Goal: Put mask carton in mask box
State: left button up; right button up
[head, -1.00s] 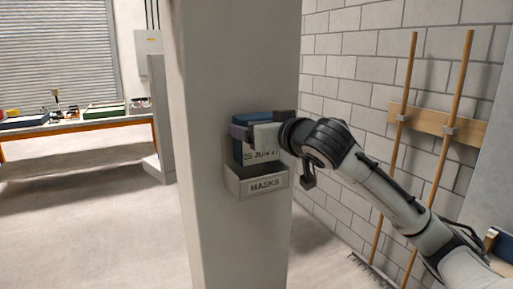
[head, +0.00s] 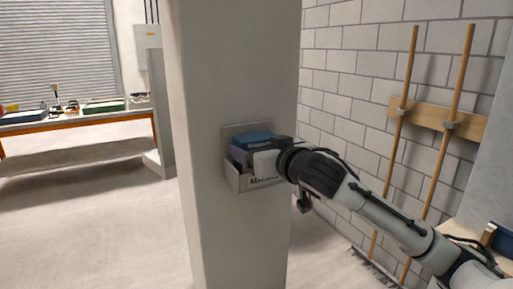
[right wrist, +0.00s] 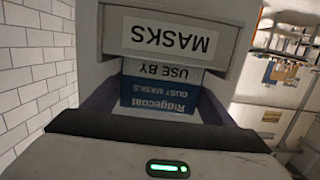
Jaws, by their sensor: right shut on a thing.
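The mask carton (head: 255,139) is a blue box with its top showing above the mask box (head: 232,178), a grey open-topped holder on the pillar. The carton's lower part is hidden behind the holder's front. My right gripper (head: 262,151) is shut on the carton, with a finger on either side, at the holder's opening. In the right wrist view, the carton (right wrist: 160,96) shows upside-down print, "Ridgecoat dust masks" and "use by", between the fingers (right wrist: 158,108). The mask box (right wrist: 228,62) with its "MASKS" label is right beside it. Whether the carton touches the bottom is hidden. My left gripper is out of view.
The pillar (head: 235,70) carries the mask box. Wooden-handled tools (head: 400,130) hang on a rack (head: 425,113) on the brick wall at right. A workbench (head: 80,125) with items stands far left. The floor left of the pillar is clear.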

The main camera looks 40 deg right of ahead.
jog(key=o, duration=1.2)
jog(key=shift+r, duration=0.2)
jog(key=shift+b+v, duration=5.25)
jog(key=shift+v, duration=0.75)
jog(key=shift+f, duration=0.15)
